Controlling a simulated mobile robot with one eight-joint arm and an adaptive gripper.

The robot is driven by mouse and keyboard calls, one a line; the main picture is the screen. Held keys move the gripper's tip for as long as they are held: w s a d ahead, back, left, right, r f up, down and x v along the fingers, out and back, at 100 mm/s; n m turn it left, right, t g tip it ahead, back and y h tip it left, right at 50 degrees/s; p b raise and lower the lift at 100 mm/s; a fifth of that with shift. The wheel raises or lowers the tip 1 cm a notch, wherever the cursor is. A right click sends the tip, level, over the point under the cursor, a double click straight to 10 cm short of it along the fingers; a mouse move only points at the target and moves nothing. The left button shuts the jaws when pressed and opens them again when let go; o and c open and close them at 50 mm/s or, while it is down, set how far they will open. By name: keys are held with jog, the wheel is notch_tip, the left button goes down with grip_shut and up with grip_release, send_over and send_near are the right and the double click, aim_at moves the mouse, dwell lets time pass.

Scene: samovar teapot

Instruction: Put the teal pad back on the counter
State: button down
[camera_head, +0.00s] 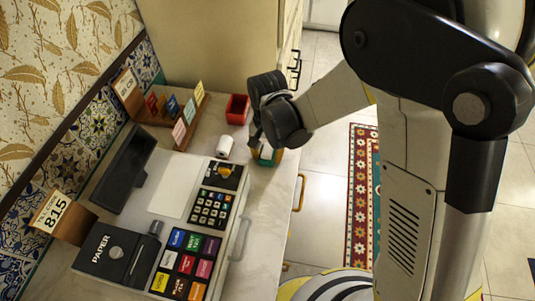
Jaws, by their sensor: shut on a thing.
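My gripper (258,143) points down over the right edge of the counter (264,203), in the head view. It is shut on a small teal pad (266,154) with an orange-yellow part at its side. The gripper's dark fingers hide much of the pad. The pad is low over the counter's edge strip; I cannot tell whether it touches the surface.
A white paper roll (225,146) lies just left of the gripper, and a red box (237,109) stands behind it. A cash register (197,215) with coloured keys fills the counter's middle. A wooden card rack (190,124) stands at the back. Bare counter shows in front of the gripper.

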aim_at(269, 150)
jog(key=c, duration=0.9)
grip_release()
notch_tip(269, 150, up, 12)
jog(key=p, duration=0.4)
jog(key=shift+r, duration=0.15)
jog(key=s+d+r+t, duration=0.2)
jog(key=s+d+r, duration=0.1)
jog(key=d, duration=0.4)
jog(key=s+d+r+n+t, duration=0.1)
jog(key=s+d+r+t, duration=0.1)
jog(key=d+r, duration=0.3)
jog(key=s+d+r+t, duration=0.3)
jog(key=s+d+r, duration=0.1)
jog(key=d, duration=0.6)
jog(key=shift+s+d+r+n, duration=0.1)
jog(key=shift+s+r+n, duration=0.25)
jog(key=shift+r, duration=0.25)
